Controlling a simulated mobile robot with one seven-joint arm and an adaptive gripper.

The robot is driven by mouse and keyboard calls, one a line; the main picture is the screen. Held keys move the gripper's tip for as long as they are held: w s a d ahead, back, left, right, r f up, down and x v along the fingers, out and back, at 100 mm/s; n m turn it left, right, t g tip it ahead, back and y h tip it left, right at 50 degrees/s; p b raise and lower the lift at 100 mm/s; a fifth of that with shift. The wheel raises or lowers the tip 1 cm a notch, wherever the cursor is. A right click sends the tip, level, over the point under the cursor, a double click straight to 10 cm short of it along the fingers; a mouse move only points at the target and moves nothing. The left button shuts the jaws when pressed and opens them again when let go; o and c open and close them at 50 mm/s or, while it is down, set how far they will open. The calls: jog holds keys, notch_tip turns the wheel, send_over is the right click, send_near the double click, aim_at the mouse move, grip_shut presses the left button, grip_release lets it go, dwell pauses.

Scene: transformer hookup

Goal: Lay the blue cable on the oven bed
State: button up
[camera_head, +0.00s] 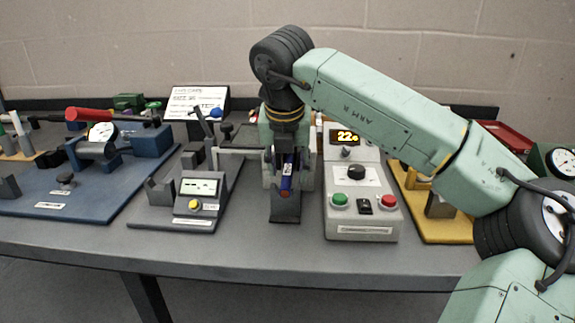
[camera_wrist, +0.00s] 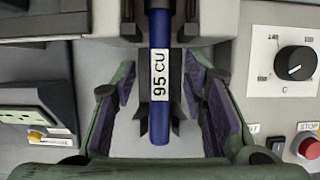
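The blue cable (camera_wrist: 160,120), with a white label reading 95 CU, runs lengthwise down the middle of the wrist view. It also shows in the head view (camera_head: 287,181), partly hidden behind my gripper. Dark upright prongs (camera_wrist: 176,88) stand close on both sides of it, like a cradle; whether it touches the bottom is hidden. My gripper (camera_wrist: 162,105) is open around the cable, with a clear gap between each purple-padded finger and the cable. In the head view, a dark grey stand (camera_head: 285,208) shows below the cable, beside the oven's control box (camera_head: 361,228).
A grey fixture (camera_head: 150,222) with a yellow button stands to the left. A blue plate (camera_head: 60,195) lies farther left, and a yellow base (camera_head: 440,230) lies right.

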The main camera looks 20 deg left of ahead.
jog(key=shift+r+p, duration=2.35)
jog(key=shift+r, duration=1.2)
jog(key=shift+f, duration=0.15)
